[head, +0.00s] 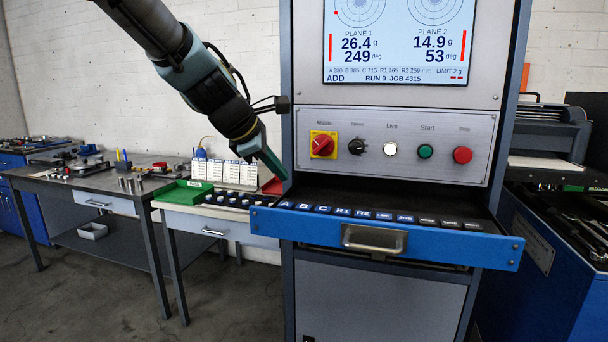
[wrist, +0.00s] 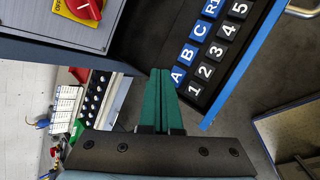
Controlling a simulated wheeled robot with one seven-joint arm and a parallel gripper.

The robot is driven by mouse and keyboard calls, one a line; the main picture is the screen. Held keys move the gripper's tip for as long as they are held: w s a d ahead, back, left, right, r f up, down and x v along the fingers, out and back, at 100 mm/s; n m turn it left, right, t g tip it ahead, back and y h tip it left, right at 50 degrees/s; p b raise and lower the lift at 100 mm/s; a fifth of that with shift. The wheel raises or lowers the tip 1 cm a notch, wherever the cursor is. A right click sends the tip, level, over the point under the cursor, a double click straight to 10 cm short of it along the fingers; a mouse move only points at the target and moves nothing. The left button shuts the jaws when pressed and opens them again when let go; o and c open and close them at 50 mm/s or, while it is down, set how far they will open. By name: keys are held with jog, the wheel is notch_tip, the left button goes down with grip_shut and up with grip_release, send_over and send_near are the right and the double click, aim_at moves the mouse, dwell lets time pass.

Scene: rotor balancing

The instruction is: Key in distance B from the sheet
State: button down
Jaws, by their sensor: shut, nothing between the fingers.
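My gripper (head: 281,176) is shut and empty, at the left end of the pulled-out blue keyboard drawer (head: 375,240). In the wrist view its green fingertips (wrist: 160,73) show just beside the blue A key (wrist: 177,77); I cannot tell whether they touch it. The blue B key (wrist: 188,53) is beyond A, followed by C (wrist: 199,30). Number keys, starting with 1 (wrist: 193,90), run alongside. The screen (head: 398,42) has a small line that seems to read B 385. White printed cards (head: 223,172) stand on the side table; their text is too small to read.
The control panel (head: 393,146) above the drawer has a red rotary switch (head: 322,145), a black knob and several buttons. The drawer handle (head: 375,239) sticks out in front. A green tray (head: 183,192) is on the table at left. The floor at front left is clear.

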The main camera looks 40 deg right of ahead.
notch_tip(320, 180, up, 4)
jog(key=n+p, duration=0.1)
send_over(299, 207)
jog(key=shift+s+r+g+h, duration=0.1)
jog(key=shift+r+g+h, duration=0.1)
jog(key=shift+g+h, duration=0.15)
jog(key=shift+f, duration=0.1)
notch_tip(299, 207, down, 9)
jog(key=b, duration=0.8)
dwell(1.4)
jog(key=shift+f+b, duration=0.25)
jog(key=shift+b, duration=0.05)
jog(key=shift+f+b, duration=0.35)
jog(key=shift+f, duration=0.15)
dwell(0.6)
jog(key=shift+r, duration=0.15)
jog(key=shift+r+p, duration=0.8)
jog(key=shift+p, duration=0.15)
